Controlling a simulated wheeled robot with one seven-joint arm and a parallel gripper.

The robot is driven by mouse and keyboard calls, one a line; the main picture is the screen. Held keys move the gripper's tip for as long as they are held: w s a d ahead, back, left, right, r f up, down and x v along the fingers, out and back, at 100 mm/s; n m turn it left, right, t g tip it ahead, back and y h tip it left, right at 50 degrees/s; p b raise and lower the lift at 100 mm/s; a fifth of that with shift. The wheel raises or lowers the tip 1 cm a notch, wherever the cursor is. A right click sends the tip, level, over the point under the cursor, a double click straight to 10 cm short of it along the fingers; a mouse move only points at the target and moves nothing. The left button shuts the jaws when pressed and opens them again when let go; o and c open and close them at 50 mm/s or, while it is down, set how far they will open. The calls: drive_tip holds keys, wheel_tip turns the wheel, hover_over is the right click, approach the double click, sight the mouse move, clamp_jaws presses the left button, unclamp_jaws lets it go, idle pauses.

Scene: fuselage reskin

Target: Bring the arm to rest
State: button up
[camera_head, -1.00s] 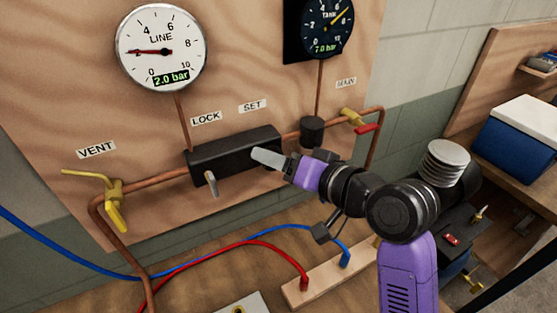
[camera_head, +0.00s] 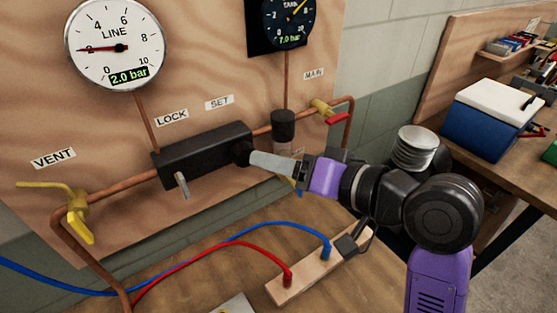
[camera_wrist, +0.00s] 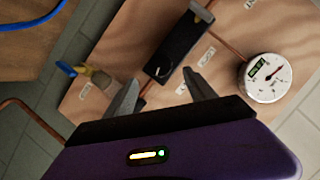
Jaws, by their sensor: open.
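My gripper (camera_head: 254,159) is in front of the wooden panel (camera_head: 215,60), its fingers pointing left at the right end of the black regulator block (camera_head: 200,153). In the head view the fingers overlap edge-on, close to the round black knob (camera_head: 243,153); I cannot tell whether they touch it. In the wrist view my gripper (camera_wrist: 160,77) has its two fingers spread wide, with nothing held between them. The block also shows in the wrist view (camera_wrist: 177,45), beyond the fingertips. My purple and black arm reaches in from the lower right.
The line gauge (camera_head: 115,45) reads 2.0 bar. A yellow vent valve (camera_head: 76,205) is at left, a red-handled valve (camera_head: 335,117) at right. Red (camera_head: 200,243) and blue (camera_head: 285,229) hoses cross the bench below. A blue cooler (camera_head: 493,125) stands on the right bench.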

drive_tip(key=w+d+r+m+t+h, duration=0.1)
drive_tip(key=w+d+r+t, duration=0.2)
drive_tip(key=d+r+t, duration=0.15)
drive_tip(key=s+d+f+m+t+h, duration=0.3)
drive_tip(key=s+d+f+t+h, duration=0.2)
drive_tip(key=s+d+f+h, duration=0.35)
drive_tip(key=s+d+f+n+g, duration=0.1)
drive_tip(key=s+f, duration=0.4)
drive_tip(key=s, duration=0.5)
drive_tip(key=s+d+f+g+h+b, duration=0.1)
drive_tip(key=s+f, duration=0.4)
drive_tip(key=s, duration=0.5)
drive_tip(key=s+d+f+n+g+b, duration=0.1)
drive_tip(key=s+d+f, duration=0.3)
drive_tip(key=s, duration=0.6)
drive_tip(key=shift+f+n+g, duration=0.3)
drive_tip(key=shift+f+g, duration=0.35)
drive_tip(key=shift+f, duration=0.25)
drive_tip(key=shift+h, duration=0.25)
idle(1.4)
